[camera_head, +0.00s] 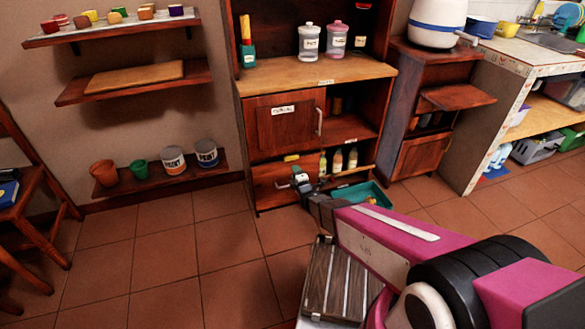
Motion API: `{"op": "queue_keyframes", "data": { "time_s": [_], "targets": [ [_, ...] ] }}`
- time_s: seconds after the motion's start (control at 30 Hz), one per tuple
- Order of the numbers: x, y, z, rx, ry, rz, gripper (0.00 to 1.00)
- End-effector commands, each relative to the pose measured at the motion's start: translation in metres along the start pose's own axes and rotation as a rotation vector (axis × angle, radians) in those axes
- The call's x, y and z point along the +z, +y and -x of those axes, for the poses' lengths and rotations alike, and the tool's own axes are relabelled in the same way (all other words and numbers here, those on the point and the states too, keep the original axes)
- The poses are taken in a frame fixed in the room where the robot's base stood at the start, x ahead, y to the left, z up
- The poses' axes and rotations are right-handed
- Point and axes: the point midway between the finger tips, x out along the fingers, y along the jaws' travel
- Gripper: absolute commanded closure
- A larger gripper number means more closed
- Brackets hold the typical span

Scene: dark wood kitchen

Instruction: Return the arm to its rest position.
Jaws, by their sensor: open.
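My arm, magenta and black, reaches from the lower right up toward the middle of the head view. My gripper (301,181) is at its far end, small in the picture, in front of the lower part of the dark wood cabinet (283,130). The jaws are open, and I see nothing held between them. Whether the gripper touches the cabinet cannot be told. A slatted dark wood surface (335,280) shows below the arm, partly hidden by it.
A teal tray (372,190) lies on the floor beside the gripper. Low bottles (337,160) stand on the cabinet's bottom shelf. Paint cans (173,160) and pots sit on a low wall shelf at left. A wooden chair (30,190) is at far left. The tiled floor (170,260) at left is clear.

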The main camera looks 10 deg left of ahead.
Motion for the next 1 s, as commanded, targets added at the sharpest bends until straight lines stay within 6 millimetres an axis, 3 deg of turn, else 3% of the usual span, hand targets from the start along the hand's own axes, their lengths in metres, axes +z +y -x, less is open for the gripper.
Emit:
{"op": "queue_keyframes", "data": {
  "time_s": [0.17, 0.67, 0.83, 1.0],
  "targets": [
    [0.000, 0.000, 0.017, 0.000, 0.000, 0.001, 0.55],
    [0.002, 0.001, 0.017, -0.006, -0.003, -0.006, 0.55],
    [0.028, 0.009, 0.021, -0.093, -0.047, -0.098, 0.55],
    [0.081, 0.021, 0.039, -0.273, -0.164, -0.307, 0.55]
  ]
}}
